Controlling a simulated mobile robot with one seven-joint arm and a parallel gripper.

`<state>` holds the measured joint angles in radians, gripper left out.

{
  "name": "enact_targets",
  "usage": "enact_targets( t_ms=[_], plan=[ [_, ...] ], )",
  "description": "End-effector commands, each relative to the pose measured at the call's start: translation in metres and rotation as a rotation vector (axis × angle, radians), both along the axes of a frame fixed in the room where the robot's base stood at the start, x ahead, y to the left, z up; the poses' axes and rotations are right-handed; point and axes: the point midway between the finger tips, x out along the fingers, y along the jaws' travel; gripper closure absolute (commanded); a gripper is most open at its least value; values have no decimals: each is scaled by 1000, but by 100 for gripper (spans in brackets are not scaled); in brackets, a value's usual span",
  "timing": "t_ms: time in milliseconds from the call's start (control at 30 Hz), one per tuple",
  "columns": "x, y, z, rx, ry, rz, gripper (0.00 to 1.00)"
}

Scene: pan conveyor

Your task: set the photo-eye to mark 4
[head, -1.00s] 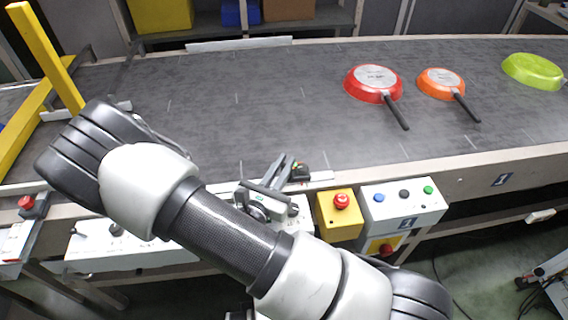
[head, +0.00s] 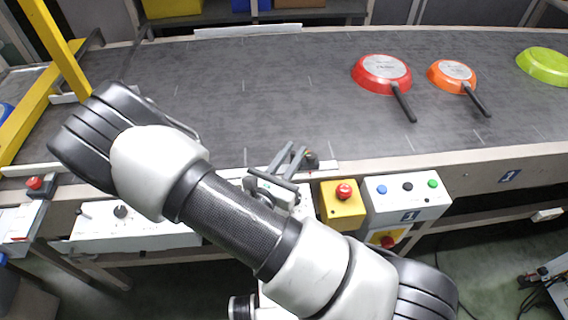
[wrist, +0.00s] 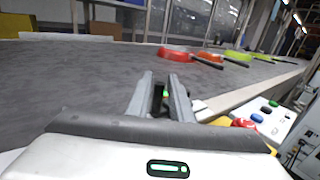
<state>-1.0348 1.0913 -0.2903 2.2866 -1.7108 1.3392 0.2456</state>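The photo-eye (head: 311,158) appears to be the small dark block on the conveyor's near edge, by a white strip (head: 328,166). My gripper (head: 297,150) is just left of it in the head view, and its fingers partly hide it. In the wrist view a dark block with a green light (wrist: 160,94) shows between and beyond the two fingers of my gripper (wrist: 161,78). The fingers stand apart with a gap, and I see no clear contact with the block. Mark 4 and any other mark numbers are not readable.
On the belt (head: 220,110) lie a red pan (head: 381,73), an orange pan (head: 452,75) and a green pan (head: 545,66). Right of my gripper are a yellow emergency-stop box (head: 342,208) and a button panel (head: 408,200). A yellow frame (head: 55,50) stands at left.

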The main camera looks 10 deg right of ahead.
Motion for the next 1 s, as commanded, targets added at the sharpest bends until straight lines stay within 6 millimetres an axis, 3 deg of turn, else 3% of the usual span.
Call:
enact_targets(
  t_ms=[167,700,1000],
  plan=[
    [-19,15,0,1,2,6,80],
    [-123,82,0,0,2,3,80],
    [-143,96,0,-1,1,1,80]
  ],
)
